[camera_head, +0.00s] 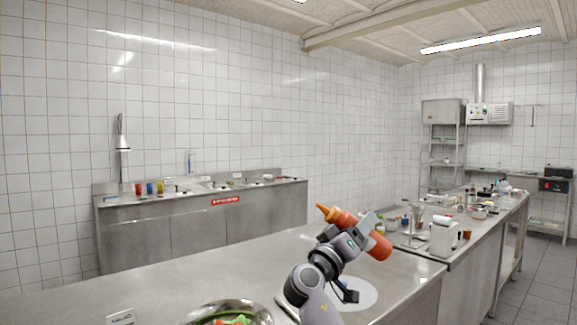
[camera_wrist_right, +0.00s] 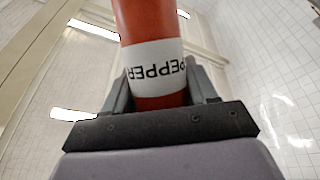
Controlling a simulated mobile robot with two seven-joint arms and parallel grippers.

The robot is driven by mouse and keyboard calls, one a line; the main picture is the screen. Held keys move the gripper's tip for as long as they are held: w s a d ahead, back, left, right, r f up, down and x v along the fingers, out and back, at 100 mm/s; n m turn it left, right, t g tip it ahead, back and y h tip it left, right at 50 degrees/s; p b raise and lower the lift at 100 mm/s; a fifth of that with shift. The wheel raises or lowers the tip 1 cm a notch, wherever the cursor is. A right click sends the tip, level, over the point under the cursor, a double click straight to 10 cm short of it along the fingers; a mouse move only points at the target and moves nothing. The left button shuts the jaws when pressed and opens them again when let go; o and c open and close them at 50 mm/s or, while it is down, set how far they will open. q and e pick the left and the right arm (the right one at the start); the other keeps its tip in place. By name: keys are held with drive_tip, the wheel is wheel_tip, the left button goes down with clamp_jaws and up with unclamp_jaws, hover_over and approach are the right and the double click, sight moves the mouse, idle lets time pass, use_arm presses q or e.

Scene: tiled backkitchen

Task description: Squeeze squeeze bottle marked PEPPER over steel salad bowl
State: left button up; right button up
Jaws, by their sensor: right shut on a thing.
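My right gripper (camera_head: 358,232) is shut on the squeeze bottle marked PEPPER (camera_head: 378,246), a red-orange bottle with an orange nozzle. It holds the bottle tilted above the steel counter, nozzle pointing up and left in the head view. In the right wrist view the bottle (camera_wrist_right: 150,25) stands between the fingers (camera_wrist_right: 160,95), its white PEPPER label upside down. The steel salad bowl (camera_head: 262,311) is at the bottom edge of the head view, partly cut off, with green and red food inside. The bottle is up and right of the bowl, apart from it. My left gripper is not in view.
A white round plate (camera_head: 358,293) lies on the counter under my right arm. A small label card (camera_head: 121,317) is left of the bowl. A white appliance (camera_head: 444,238) and clutter stand on the right counter. The middle of the near counter (camera_head: 215,272) is clear.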

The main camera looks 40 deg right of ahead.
drive_tip(key=t+y, duration=0.2)
drive_tip(key=y, duration=0.1)
drive_tip(key=shift+w+d+r+t, duration=0.2)
drive_tip(key=shift+w+r+t, duration=0.15)
drive_tip(key=shift+t, duration=0.05)
drive_tip(key=y, duration=0.1)
drive_tip(key=t+y, duration=0.1)
drive_tip(key=w+t+y, duration=0.1)
drive_tip(key=shift+r, duration=0.25)
drive_tip(key=w+a+r+n+t+y, duration=0.4)
drive_tip(key=a+r+n+y, duration=0.5)
drive_tip(key=y, duration=0.7)
drive_tip(key=w+a+r, duration=0.2)
drive_tip(key=a+r, duration=0.1)
drive_tip(key=a, duration=0.1)
drive_tip(key=shift+r, duration=0.35)
